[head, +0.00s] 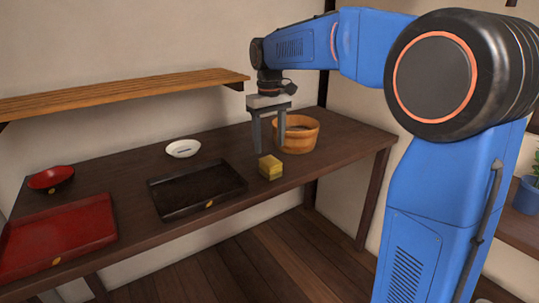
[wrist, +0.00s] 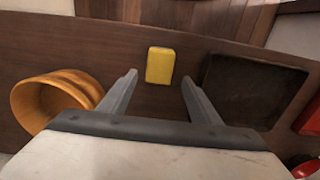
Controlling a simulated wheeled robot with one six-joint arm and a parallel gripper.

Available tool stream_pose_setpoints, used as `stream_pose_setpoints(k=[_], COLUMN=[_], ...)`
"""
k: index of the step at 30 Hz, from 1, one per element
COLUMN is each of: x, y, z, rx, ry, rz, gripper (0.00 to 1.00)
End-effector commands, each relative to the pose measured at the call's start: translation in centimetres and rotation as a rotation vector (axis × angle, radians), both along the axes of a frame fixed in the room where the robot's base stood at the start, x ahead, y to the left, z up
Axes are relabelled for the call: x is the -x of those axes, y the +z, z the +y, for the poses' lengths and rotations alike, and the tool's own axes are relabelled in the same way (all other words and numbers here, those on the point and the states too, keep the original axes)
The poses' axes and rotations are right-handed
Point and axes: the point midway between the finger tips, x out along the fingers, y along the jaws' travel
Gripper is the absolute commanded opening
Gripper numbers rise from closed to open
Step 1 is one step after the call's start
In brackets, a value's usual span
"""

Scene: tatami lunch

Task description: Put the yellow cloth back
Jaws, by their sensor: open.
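The yellow cloth (head: 270,167) is a small folded block on the dark table, between the black tray and the wooden tub. It also shows in the wrist view (wrist: 160,65), ahead of my fingers and roughly centred between them. My gripper (head: 268,150) points down above the table, behind the cloth in the head view. Its fingers (wrist: 157,80) are apart with nothing between them, and they do not touch the cloth. A round wooden tub (head: 297,134) stands just right of my gripper; part of its rim is behind a finger. It also shows in the wrist view (wrist: 40,104).
A black tray (head: 197,190) lies left of the cloth, with a white bowl (head: 183,148) behind it. A red tray (head: 58,235) and a red bowl (head: 50,178) are at the far left. A wooden shelf (head: 120,93) juts from the wall above. The table's front edge is near the cloth.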

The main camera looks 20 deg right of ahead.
Motion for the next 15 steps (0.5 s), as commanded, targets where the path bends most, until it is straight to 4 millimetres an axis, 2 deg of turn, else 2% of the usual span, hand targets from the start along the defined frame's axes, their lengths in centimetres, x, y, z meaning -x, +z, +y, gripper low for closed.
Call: stream_pose_setpoints(k=[3, 6, 15], x=[-0.1, -0.1, 0.1], y=[2.0, 3.1, 4.3], z=[0.0, 0.0, 0.0], rx=[-0.001, 0.0, 0.0], ry=[0.0, 0.0, -0.001], rz=[-0.002, -0.001, -0.001], gripper=[0.57, 0.57, 0.57])
